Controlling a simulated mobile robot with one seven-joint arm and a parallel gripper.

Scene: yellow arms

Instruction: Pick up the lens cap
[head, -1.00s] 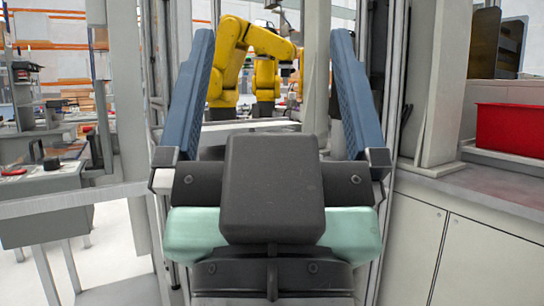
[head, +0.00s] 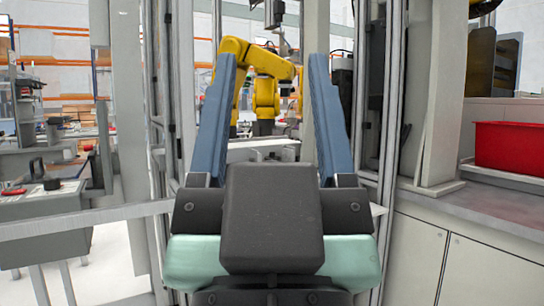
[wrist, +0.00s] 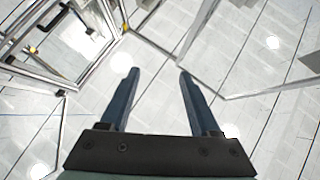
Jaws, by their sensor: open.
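I cannot make out a lens cap for certain in either view. A small dark round piece (head: 52,184) sits on top of a grey box at the left in the head view; it is too small to identify. My gripper (head: 272,62) is open and empty, with its two blue fingers pointing up and forward in the head view. In the wrist view my gripper (wrist: 158,73) has a clear gap between the fingers, over pale tiled floor. It is far from the grey box and touches nothing visible.
The grey box (head: 45,211) stands at the left. A red bin (head: 508,146) sits on a counter (head: 490,203) at the right. Metal posts (head: 383,110) and framed panels stand close around my gripper. A yellow robot arm (head: 258,62) is beyond. Pale floor (wrist: 255,75) lies below.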

